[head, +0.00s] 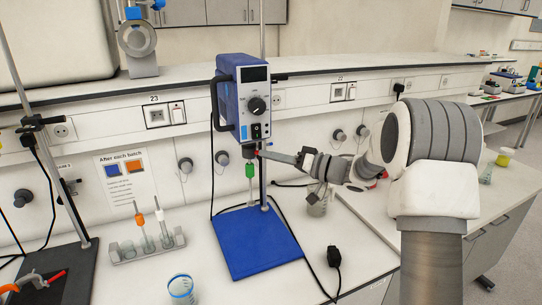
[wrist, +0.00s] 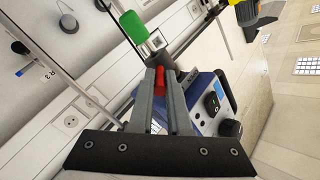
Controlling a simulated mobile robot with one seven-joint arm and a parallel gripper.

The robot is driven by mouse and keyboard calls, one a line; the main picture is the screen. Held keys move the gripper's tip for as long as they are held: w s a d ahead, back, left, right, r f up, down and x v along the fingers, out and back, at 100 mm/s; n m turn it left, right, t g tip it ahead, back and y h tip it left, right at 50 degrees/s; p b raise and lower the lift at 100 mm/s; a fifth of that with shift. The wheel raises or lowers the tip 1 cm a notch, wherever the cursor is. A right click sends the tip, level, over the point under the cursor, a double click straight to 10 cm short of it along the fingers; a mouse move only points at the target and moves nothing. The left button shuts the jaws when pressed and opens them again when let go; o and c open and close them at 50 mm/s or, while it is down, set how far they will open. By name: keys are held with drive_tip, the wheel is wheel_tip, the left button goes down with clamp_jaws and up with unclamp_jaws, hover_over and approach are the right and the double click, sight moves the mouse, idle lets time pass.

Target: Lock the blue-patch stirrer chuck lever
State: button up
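The blue overhead stirrer (head: 228,100) is held on a rod above a blue base plate (head: 262,250). A small blue patch (head: 244,132) shows low on its front. Its dark chuck hangs underneath, with a green part (head: 250,170) on the shaft below; the green part also shows in the wrist view (wrist: 133,26). My gripper (head: 264,153) reaches in from the right at chuck height. In the wrist view, the red lever (wrist: 160,83) sits between the two grey fingers (wrist: 160,76), filling the narrow gap near their tips. The far end of the lever is hidden.
A rack (head: 148,254) with orange- and white-topped tools stands left of the base plate, with a blue-rimmed beaker (head: 181,287) in front. A flask (head: 317,205) stands to the right. A black cable and plug (head: 334,257) lie on the bench. Another stand is at far left.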

drive_tip(key=o, duration=0.4)
drive_tip(key=shift+o, duration=0.2)
drive_tip(key=b+v, duration=0.2)
drive_tip(key=v, duration=1.5)
drive_tip(key=shift+b, duration=0.35)
drive_tip(key=shift+d, duration=0.15)
